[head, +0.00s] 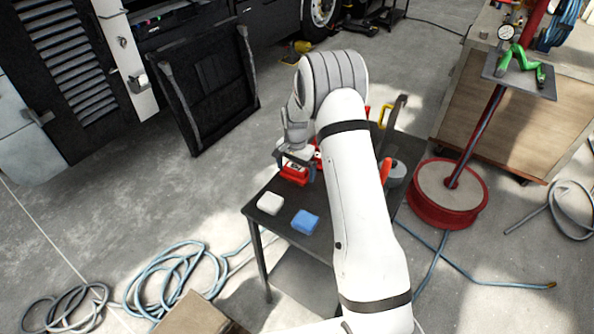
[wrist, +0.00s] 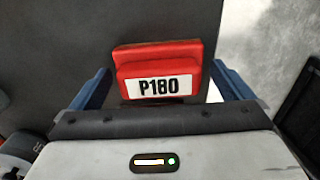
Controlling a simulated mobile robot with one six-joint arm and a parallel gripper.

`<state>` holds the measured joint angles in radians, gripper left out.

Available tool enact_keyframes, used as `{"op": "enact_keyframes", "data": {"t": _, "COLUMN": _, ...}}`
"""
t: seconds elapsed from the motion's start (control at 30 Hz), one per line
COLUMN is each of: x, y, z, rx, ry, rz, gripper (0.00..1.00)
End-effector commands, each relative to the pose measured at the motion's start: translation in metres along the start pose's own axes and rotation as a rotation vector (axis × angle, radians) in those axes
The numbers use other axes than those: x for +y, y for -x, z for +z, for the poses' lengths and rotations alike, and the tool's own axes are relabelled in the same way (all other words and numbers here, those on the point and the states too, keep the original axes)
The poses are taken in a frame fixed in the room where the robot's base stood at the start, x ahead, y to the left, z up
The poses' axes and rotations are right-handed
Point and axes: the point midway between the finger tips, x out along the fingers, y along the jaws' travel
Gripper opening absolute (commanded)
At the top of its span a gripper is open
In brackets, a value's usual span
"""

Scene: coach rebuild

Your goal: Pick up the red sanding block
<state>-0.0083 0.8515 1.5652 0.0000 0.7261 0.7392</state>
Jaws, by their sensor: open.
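The red sanding block (head: 293,175) lies on the dark table top, below my gripper (head: 294,160) in the head view. In the wrist view the red sanding block (wrist: 158,56) carries a white label reading "P180". My gripper (wrist: 160,69) is open there, with one blue finger on each side of the block. Gaps show between the fingers and the block's sides, so it is not gripped.
A white block (head: 270,203) and a blue block (head: 305,222) lie nearer on the small dark table (head: 262,224). Other items behind my arm are partly hidden. A red round base (head: 447,205) with a post stands right of the table. Hoses (head: 178,275) lie on the floor.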

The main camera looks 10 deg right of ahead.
Motion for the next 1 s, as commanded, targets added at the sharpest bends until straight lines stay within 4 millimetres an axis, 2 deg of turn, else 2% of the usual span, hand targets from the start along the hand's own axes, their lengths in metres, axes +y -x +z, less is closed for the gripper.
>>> {"op": "enact_keyframes", "data": {"t": 0.1, "x": 0.0002, "y": -0.0067, "z": -0.0004, "rx": 0.001, "ry": 0.0, "rz": -0.001, "gripper": 1.0}}
{"op": "enact_keyframes", "data": {"t": 0.3, "x": 0.0004, "y": -0.0076, "z": -0.0006, "rx": 0.001, "ry": -0.001, "rz": -0.001, "gripper": 1.0}}
{"op": "enact_keyframes", "data": {"t": 0.8, "x": 0.0008, "y": -0.0072, "z": -0.001, "rx": 0.001, "ry": -0.002, "rz": -0.001, "gripper": 0.6}}
{"op": "enact_keyframes", "data": {"t": 1.0, "x": 0.0009, "y": -0.0066, "z": -0.0013, "rx": 0.002, "ry": -0.002, "rz": -0.002, "gripper": 0.59}}
